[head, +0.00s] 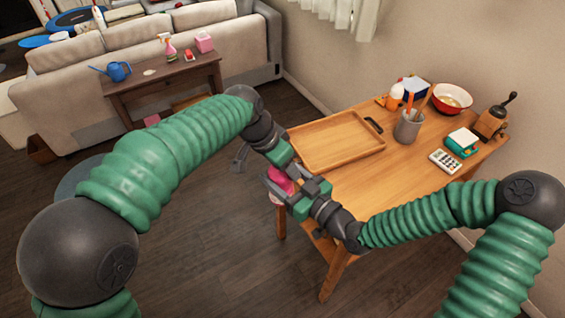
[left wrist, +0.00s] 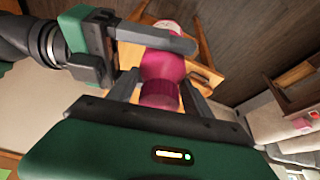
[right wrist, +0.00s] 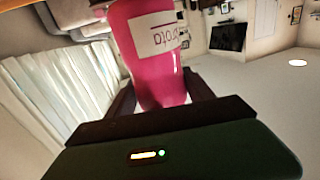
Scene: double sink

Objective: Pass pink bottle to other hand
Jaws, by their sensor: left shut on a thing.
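The pink bottle (head: 281,180) is held up between my two grippers, near the wooden table's left edge, and is partly hidden by them in the head view. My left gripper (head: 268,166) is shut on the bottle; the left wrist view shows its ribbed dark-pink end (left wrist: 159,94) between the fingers. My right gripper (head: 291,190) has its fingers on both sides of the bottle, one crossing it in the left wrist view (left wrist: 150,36). The right wrist view shows the bottle's pink body (right wrist: 150,55) with a white label. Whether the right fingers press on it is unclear.
The wooden table (head: 370,190) carries a tray (head: 335,143), a utensil cup (head: 408,127), a red bowl (head: 452,98), a grinder (head: 490,122) and a calculator (head: 444,161). A side table (head: 160,83) with a spray bottle stands by the sofa. The table's front is clear.

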